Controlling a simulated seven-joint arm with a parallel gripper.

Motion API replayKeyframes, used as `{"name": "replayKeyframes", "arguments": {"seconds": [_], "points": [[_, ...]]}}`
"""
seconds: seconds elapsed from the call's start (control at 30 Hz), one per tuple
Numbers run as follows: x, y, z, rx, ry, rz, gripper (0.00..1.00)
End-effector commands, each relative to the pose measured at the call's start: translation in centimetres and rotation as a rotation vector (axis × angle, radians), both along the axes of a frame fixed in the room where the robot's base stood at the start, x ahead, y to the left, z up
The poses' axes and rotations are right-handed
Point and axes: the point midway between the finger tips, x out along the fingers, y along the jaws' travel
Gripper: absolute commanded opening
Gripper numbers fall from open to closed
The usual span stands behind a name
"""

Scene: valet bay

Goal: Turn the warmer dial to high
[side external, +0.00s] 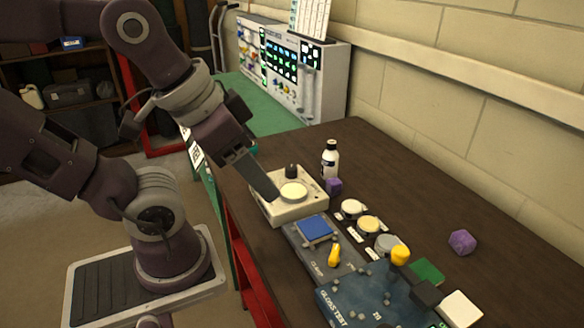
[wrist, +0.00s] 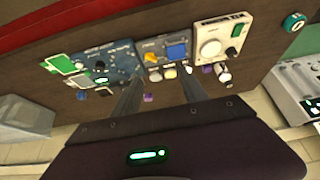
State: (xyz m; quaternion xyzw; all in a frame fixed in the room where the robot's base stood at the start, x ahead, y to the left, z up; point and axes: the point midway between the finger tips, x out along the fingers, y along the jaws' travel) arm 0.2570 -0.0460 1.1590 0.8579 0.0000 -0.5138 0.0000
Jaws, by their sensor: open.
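The cream warmer (side external: 297,209) sits on the dark table in the side view, with a round pale plate (side external: 293,191) on top. A dark knob (side external: 291,171), which looks like its dial, stands behind the plate; I cannot read its setting. The warmer appears to be the cream unit (wrist: 222,40) at the upper right of the wrist view. My gripper (side external: 268,188) points down at the warmer's left side in the side view, its near finger covering part of it. The wrist view shows my gripper's fingers (wrist: 158,84) spread apart with nothing between them.
A grey panel with a blue pad (side external: 315,228) and a blue tester board (side external: 360,302) lie nearer, beside several round tins (side external: 369,224). A purple lump (side external: 462,242) lies on otherwise clear table at right.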

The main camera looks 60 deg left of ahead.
Motion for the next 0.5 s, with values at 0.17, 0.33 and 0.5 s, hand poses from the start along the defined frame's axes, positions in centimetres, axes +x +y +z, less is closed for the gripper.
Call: {"name": "replayKeyframes", "arguments": {"seconds": [0.17,0.33,0.5], "points": [[2.2,1.1,0.2,-0.076,0.047,0.133,0.51],[10.1,6.9,-2.4,-0.225,0.184,0.698,0.51],[15.6,15.0,-8.0,-0.17,0.18,1.273,0.51]]}}
